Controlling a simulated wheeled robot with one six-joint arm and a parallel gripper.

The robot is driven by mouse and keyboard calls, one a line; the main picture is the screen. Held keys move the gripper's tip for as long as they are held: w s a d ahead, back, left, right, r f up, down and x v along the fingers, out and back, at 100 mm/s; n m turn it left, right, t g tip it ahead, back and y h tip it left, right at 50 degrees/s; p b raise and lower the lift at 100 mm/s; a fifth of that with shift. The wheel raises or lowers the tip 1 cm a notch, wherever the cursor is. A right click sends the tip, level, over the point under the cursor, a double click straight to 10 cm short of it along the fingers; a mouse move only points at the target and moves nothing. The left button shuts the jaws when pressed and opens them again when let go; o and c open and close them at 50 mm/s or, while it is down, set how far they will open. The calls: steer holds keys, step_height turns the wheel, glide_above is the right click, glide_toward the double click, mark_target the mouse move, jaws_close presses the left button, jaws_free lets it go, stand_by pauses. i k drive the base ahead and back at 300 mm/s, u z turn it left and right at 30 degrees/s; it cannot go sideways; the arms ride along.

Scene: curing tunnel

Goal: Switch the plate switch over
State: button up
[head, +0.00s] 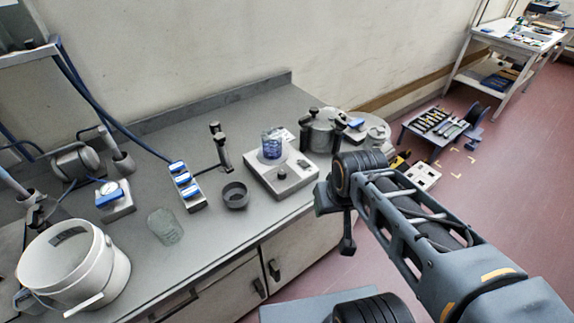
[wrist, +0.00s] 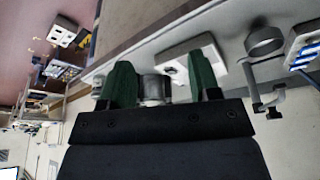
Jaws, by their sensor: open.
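The hot plate (head: 264,183) is a pale square unit on the grey bench, with a blue-tinted beaker (head: 270,145) on top. Its front face carries a dark round knob (head: 281,173); another small dark control (head: 300,163) sits to its right, and its switch position is too small to tell. In the wrist view, the view is turned over and the hot plate (wrist: 181,48) shows beyond the fingers, partly hidden by the right one. My gripper (wrist: 161,66) is open, with two green fingers apart and nothing held. It appears clear of the hot plate, over the bench's front side.
A black ring-shaped bowl (head: 235,195), a blue-and-white socket strip (head: 186,187) and a clear glass (head: 165,226) lie left. A large white pot (head: 75,265) fills the near left.

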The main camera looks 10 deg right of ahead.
mark_target(303, 163)
steer(key=z, duration=1.35)
steer(key=i, duration=0.4)
steer(key=u, duration=2.5)
